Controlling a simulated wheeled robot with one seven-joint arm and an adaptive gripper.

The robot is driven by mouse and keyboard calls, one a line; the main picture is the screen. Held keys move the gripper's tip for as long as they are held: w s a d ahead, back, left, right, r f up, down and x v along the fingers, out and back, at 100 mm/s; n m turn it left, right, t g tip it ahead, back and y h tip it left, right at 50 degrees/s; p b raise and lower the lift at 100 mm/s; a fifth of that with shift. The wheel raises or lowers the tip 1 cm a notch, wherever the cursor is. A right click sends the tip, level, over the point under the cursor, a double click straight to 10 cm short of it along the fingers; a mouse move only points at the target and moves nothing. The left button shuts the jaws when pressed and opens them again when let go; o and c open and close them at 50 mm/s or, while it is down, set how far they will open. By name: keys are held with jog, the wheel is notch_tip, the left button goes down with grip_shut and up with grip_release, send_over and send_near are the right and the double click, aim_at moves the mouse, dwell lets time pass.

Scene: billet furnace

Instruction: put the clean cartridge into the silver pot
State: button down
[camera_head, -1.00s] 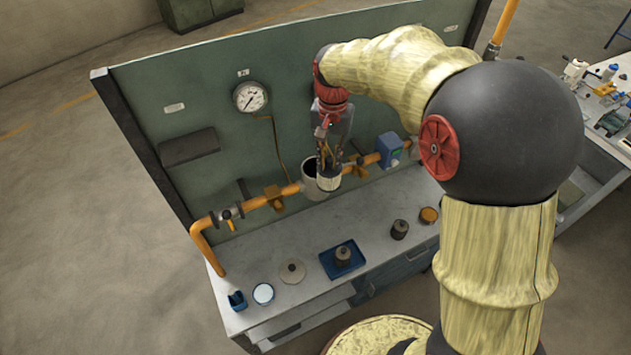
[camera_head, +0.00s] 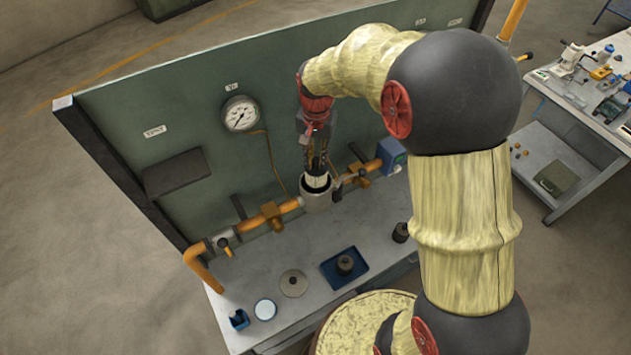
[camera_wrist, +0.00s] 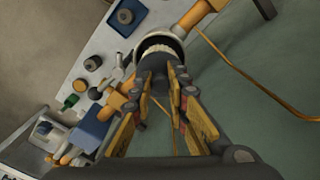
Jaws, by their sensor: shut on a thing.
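The clean cartridge (camera_head: 317,181) is a pale, cream-coloured cylinder with a dark top. My gripper (camera_head: 317,169) is shut on it and points down from above. The silver pot (camera_head: 317,203) is a round metal cup set in the orange pipe line along the back panel. The cartridge is at the pot's mouth, with its lower end hidden behind the near rim. I cannot tell how deep it sits. In the wrist view the pot's rim (camera_wrist: 160,36) shows just beyond my gripper (camera_wrist: 160,78), and the fingers cover most of the cartridge.
A blue tray (camera_head: 330,275) holds a dark cartridge (camera_head: 345,263). Another dark cartridge (camera_head: 400,232) stands to its right. A flat disc (camera_head: 293,283), a white dish (camera_head: 265,309) and a small blue holder (camera_head: 239,319) are at left. A blue box (camera_head: 391,156) sits on the pipe.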

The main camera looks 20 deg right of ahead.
aim_at(316, 182)
notch_tip(316, 182, down, 11)
jog(key=shift+f+p, duration=0.1)
jog(key=shift+p, duration=0.65)
jog(key=shift+f, duration=0.15)
jog(key=c, duration=2.1)
grip_release()
jog(key=shift+o, duration=0.3)
